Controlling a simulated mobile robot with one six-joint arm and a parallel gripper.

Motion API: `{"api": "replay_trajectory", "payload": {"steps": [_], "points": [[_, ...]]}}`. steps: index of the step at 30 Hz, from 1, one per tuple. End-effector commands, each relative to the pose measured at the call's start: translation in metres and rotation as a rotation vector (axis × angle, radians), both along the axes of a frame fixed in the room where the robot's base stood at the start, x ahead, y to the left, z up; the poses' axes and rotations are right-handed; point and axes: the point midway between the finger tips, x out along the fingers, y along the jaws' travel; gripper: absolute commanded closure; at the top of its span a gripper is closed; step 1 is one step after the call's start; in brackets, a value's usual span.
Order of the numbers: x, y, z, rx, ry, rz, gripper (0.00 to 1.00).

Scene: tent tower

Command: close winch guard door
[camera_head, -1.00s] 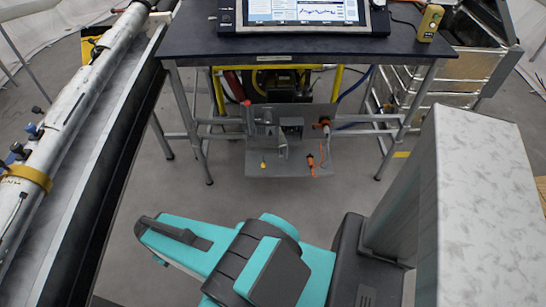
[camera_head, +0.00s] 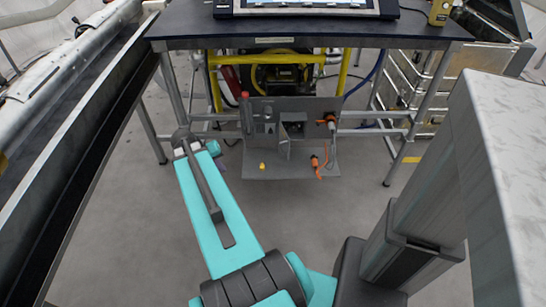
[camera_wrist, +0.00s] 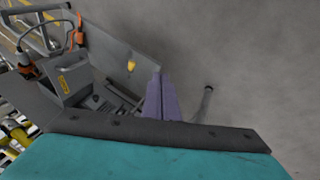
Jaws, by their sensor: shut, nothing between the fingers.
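A grey winch panel (camera_head: 262,170) with a flat lower shelf sits under the dark table. A small grey box with a dark opening stands on it, and a thin grey plate (camera_head: 283,148), which looks like the guard door, stands out at its left front. In the wrist view a grey plate with a yellow label (camera_wrist: 68,83) stands at the left, apart from my fingers. My gripper (camera_wrist: 158,80) shows there as two purple fingers, shut and empty, over the panel's edge.
Orange-handled parts (camera_head: 331,122), a red-topped post (camera_head: 246,110) and a yellow knob (camera_head: 262,166) are on the panel. Table legs (camera_head: 153,130) stand on both sides. A long dark rail (camera_head: 75,150) runs along the left. The floor in front is clear.

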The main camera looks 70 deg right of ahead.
Motion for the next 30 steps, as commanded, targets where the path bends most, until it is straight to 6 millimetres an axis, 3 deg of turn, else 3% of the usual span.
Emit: {"api": "replay_trajectory", "payload": {"steps": [1,6,12,18,30], "points": [[-0.011,-0.023,-0.002,-0.034,-0.013,-0.039,1.0],[-0.047,-0.079,0.02,-0.134,-0.042,-0.151,1.0],[-0.079,-0.116,0.041,-0.208,-0.058,-0.233,1.0],[-0.088,-0.125,0.049,-0.227,-0.061,-0.253,1.0],[-0.089,-0.126,0.046,-0.225,-0.06,-0.253,1.0]]}}
